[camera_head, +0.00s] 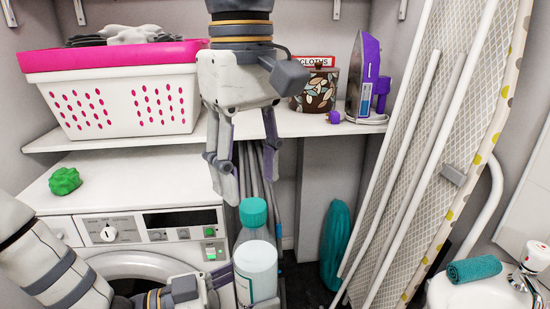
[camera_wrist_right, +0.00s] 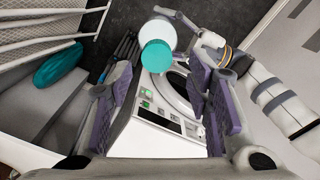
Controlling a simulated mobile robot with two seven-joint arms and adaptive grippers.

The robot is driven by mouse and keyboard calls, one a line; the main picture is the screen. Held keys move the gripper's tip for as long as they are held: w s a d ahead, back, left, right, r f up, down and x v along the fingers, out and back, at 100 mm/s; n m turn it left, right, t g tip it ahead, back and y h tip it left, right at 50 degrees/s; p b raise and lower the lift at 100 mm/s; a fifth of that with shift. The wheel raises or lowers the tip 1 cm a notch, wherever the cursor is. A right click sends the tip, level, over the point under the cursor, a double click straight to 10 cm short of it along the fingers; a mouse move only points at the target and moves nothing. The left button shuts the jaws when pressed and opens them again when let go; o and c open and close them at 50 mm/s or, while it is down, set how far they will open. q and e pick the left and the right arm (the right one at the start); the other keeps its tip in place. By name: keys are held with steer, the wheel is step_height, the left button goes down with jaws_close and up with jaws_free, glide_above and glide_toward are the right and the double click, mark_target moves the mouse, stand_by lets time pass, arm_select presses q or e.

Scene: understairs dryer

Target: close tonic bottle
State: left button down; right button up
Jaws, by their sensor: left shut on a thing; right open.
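The tonic bottle (camera_head: 256,272) is white with a teal cap (camera_head: 253,211) at its top. It stands roughly upright in front of the washing machine; I cannot tell how tightly the cap sits. My left gripper (camera_head: 238,288) is shut on the bottle's lower body, whose base is out of frame. My right gripper (camera_head: 247,182) is open and empty, pointing down above the cap and apart from it. In the right wrist view, the cap (camera_wrist_right: 156,56) and bottle (camera_wrist_right: 159,33) show beyond the gap between the right fingers (camera_wrist_right: 157,85).
The washing machine (camera_head: 135,222) stands behind, with a green crumpled thing (camera_head: 65,181) on top. A shelf (camera_head: 300,124) above holds a pink-and-white basket (camera_head: 120,95), a patterned tin (camera_head: 315,90) and a purple iron (camera_head: 366,75). An ironing board (camera_head: 430,130) leans at the right.

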mark_target(253, 205)
step_height(253, 205, up, 3)
steer(key=n, duration=0.6)
steer(key=shift+w+n, duration=0.15)
steer(key=shift+n, duration=0.25)
steer(key=shift+d+r+n, duration=0.15)
steer(key=shift+n, duration=0.15)
step_height(253, 205, down, 8)
jaws_close()
